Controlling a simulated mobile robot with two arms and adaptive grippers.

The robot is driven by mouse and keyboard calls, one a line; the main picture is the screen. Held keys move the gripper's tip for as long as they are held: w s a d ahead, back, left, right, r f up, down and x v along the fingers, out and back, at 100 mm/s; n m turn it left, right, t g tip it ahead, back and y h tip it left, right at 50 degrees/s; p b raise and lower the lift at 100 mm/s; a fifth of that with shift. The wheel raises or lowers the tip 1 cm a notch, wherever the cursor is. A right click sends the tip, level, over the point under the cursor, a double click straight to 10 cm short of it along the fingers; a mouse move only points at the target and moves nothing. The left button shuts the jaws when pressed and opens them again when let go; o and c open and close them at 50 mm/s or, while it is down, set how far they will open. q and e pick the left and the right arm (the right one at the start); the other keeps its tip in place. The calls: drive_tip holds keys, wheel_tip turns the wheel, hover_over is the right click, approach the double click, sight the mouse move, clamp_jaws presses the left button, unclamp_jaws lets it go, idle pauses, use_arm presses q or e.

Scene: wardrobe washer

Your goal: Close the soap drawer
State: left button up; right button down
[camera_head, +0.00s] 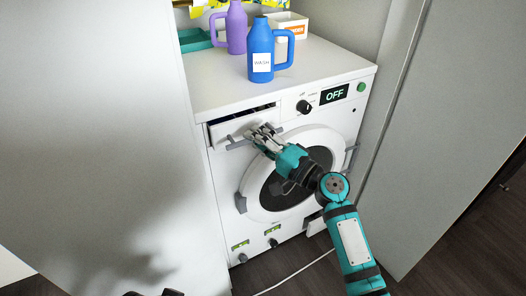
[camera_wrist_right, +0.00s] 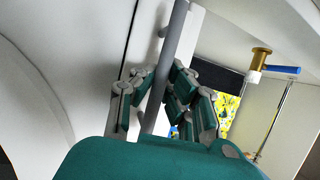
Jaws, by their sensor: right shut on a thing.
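The soap drawer (camera_head: 226,129) is at the top left of the white washer front. It stands pulled out partway, with a dark gap showing behind its front panel. My right gripper (camera_head: 262,134) is at the right part of the drawer front. In the right wrist view, the fingers of my right gripper (camera_wrist_right: 165,98) are shut around a grey bar, the drawer handle (camera_wrist_right: 176,38). The fingers hide part of the handle.
The washer (camera_head: 335,125) stands between tall grey panels, its round door (camera_head: 333,139) below the drawer. A blue jug (camera_head: 261,50), a purple jug (camera_head: 237,28), a white box (camera_head: 296,24) and a teal tray (camera_head: 194,41) stand on top. A cable (camera_head: 297,273) lies on the floor.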

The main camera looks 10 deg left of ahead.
drive_tip(key=shift+w+a+f, duration=0.2)
drive_tip(key=shift+w+a, duration=0.05)
drive_tip(key=shift+w, duration=0.15)
drive_tip(key=c, duration=1.3)
unclamp_jaws()
drive_tip(key=shift+r, duration=0.1)
drive_tip(key=shift+c, duration=0.2)
drive_tip(key=shift+s+d, duration=0.1)
drive_tip(key=shift+d, duration=0.05)
drive_tip(key=v, duration=1.1)
drive_tip(key=shift+s+d, duration=0.2)
drive_tip(key=shift+d, duration=0.1)
